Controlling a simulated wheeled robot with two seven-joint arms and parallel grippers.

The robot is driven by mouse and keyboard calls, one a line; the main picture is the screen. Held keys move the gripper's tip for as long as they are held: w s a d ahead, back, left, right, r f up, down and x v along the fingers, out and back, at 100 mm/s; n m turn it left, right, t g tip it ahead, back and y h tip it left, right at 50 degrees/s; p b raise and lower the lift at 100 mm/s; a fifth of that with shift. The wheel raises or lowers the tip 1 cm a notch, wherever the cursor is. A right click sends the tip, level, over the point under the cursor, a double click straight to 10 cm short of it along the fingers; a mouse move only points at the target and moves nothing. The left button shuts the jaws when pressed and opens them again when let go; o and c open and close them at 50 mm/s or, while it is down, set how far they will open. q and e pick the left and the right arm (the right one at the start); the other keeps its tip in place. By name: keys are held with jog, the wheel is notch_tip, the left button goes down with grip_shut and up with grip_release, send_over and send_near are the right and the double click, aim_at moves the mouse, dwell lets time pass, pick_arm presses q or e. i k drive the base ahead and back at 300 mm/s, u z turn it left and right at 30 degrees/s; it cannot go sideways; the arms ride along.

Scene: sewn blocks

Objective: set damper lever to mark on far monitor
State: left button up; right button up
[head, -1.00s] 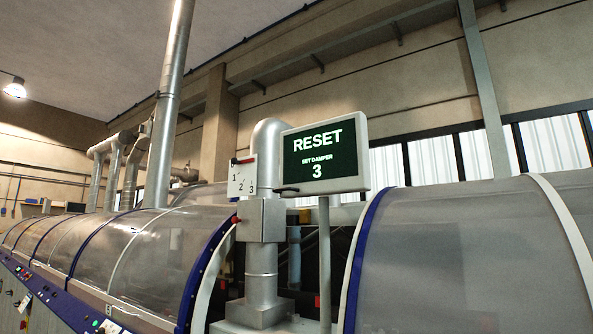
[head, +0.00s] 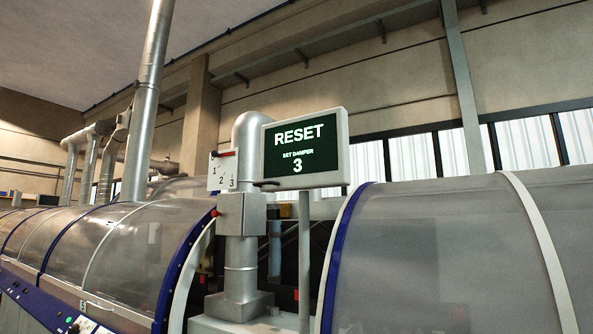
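The monitor (head: 304,146) stands on a thin post in the middle of the head view. Its dark green screen reads "RESET", "SET DAMPER" and "3". Left of it, a white plate (head: 217,181) on the vertical duct carries the marks 1, 2 and 3. A red-tipped piece (head: 224,154) lies along the plate's top, and a dark handle-like piece (head: 266,184) sticks out at its lower right, in front of the monitor's lower left corner. I cannot tell for certain which piece is the damper lever. Neither gripper is in view.
The duct (head: 240,250) rises between two long machines with clear curved covers. The left cover (head: 120,250) and right cover (head: 450,250) have blue edge bands. A grey box (head: 241,213) with a red knob sits on the duct. A control panel (head: 75,322) is at lower left.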

aim_at(214, 153)
jog(key=z, duration=3.65)
jog(key=k, duration=2.25)
jog(key=u, duration=0.7)
